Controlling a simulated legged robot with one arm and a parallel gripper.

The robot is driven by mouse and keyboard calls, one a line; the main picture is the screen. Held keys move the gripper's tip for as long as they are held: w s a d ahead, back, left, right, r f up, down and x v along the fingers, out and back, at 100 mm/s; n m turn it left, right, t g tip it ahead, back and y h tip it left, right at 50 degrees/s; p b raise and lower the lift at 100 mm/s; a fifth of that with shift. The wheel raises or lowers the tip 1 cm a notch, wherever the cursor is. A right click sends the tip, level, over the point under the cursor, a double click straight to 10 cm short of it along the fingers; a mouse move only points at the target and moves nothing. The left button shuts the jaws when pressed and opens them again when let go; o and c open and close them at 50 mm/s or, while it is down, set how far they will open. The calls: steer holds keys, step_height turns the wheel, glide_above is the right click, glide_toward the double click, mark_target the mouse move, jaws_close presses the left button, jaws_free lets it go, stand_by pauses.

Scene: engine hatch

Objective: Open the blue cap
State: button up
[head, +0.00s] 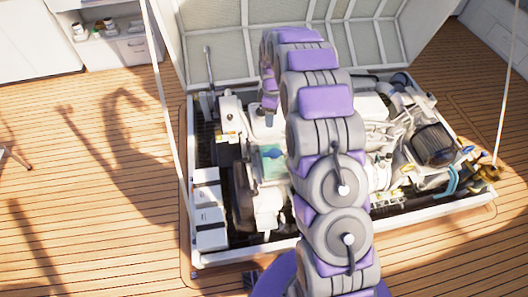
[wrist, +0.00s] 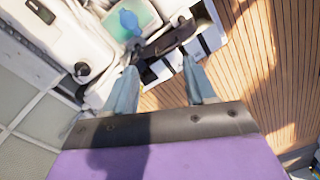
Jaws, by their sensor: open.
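The blue cap (wrist: 128,22) sits on a pale teal tank (wrist: 148,12) near the top of the wrist view. In the head view the cap (head: 275,154) is a small blue spot on the teal tank (head: 270,172), left of my arm. My gripper (wrist: 160,64) is open, its two grey-blue fingers spread and nothing between them. The cap lies beyond the fingertips and a little left of the gap, apart from them. In the head view the gripper (head: 270,110) hangs above and behind the tank, partly hidden by my arm.
The engine (head: 380,175) fills the open hatch, whose raised lid (head: 290,45) stands behind. White boxes (head: 208,215) line the left side of the bay. Thin stays (head: 168,100) rise at both sides. Wooden deck (head: 90,200) lies clear to the left.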

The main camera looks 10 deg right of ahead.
steer(key=w+d+f+n, duration=0.2)
steer(key=w+f, duration=0.2)
steer(key=f, duration=0.2)
steer(key=n+b, duration=0.2)
steer(key=n, duration=0.1)
glide_above(264, 154)
steer(key=a, duration=0.1)
step_height(264, 154, down, 22)
steer(key=d+f, duration=0.1)
steer(key=f+b, duration=0.1)
steer(key=f, duration=0.1)
steer(key=d+f, duration=0.1)
steer(key=f, duration=0.1)
steer(key=shift+s+d, duration=0.15)
steer(key=shift+d, duration=0.15)
steer(key=shift+f, duration=0.45)
steer(key=shift+a+f+b, duration=0.2)
steer(key=shift+a+b, duration=0.1)
steer(key=shift+b, duration=0.05)
steer(key=shift+a+f, duration=0.1)
steer(key=shift+a, duration=0.65)
steer(key=shift+d, duration=0.4)
steer(key=shift+c, duration=0.3)
steer(key=shift+d, duration=0.45)
steer(key=shift+c, duration=2.2)
steer(key=shift+a, duration=0.6)
jaws_close()
steer(key=shift+d, duration=0.1)
